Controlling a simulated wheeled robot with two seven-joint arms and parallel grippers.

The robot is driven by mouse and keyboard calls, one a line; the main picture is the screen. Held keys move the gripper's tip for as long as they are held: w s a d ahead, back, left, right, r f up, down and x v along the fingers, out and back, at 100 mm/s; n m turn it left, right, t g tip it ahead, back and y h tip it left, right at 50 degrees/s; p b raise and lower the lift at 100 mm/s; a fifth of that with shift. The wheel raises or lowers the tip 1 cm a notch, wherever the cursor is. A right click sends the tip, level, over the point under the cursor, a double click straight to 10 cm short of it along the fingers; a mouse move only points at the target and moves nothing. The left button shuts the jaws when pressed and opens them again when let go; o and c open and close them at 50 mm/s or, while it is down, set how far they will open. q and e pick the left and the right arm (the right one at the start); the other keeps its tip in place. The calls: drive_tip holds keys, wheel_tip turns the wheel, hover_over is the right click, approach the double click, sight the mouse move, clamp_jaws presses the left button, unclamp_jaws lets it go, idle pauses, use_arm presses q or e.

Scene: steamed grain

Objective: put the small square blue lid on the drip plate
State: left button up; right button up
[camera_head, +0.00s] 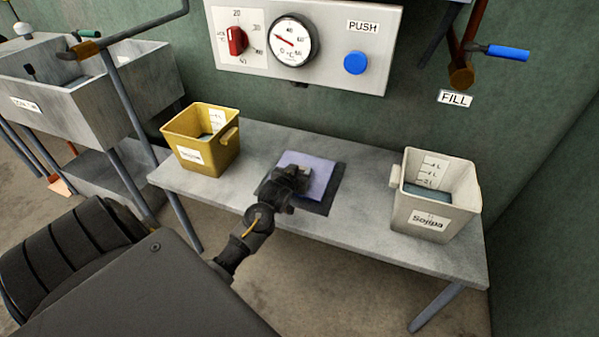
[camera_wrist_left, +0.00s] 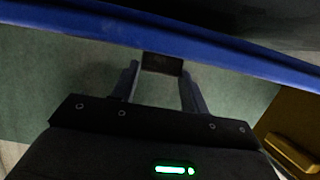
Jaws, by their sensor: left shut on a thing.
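The small square lid (camera_head: 310,168) looks pale blue-violet in the head view. In the left wrist view the blue edge of the lid (camera_wrist_left: 120,25) runs across the top. My left gripper (camera_head: 297,174) is shut on the lid, and its fingers (camera_wrist_left: 162,66) reach the blue edge in the wrist view. The drip plate (camera_head: 325,202) is a dark square on the bench, partly hidden under the lid and gripper. The lid overlaps the plate, shifted towards the back left. I cannot tell if they touch. My right gripper is not in view.
A yellow bucket (camera_head: 188,152) stands on the grey bench (camera_head: 360,235) at left, and a white bucket (camera_head: 407,203) at right. A panel (camera_head: 335,75) with a red knob, gauge and blue button hangs above. Bare bench lies between plate and white bucket.

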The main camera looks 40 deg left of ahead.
use_arm(q)
drive_tip(key=shift+r, duration=0.15)
drive_tip(key=shift+f, duration=0.6)
drive_tip(key=o, duration=1.1)
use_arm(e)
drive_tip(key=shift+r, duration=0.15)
use_arm(q)
drive_tip(key=shift+r, duration=0.15)
drive_tip(key=v, duration=0.4)
drive_tip(key=p+v, duration=0.1)
drive_tip(key=v, duration=0.3)
drive_tip(key=p+v, duration=0.1)
drive_tip(key=v, duration=0.3)
drive_tip(key=shift+r, duration=0.45)
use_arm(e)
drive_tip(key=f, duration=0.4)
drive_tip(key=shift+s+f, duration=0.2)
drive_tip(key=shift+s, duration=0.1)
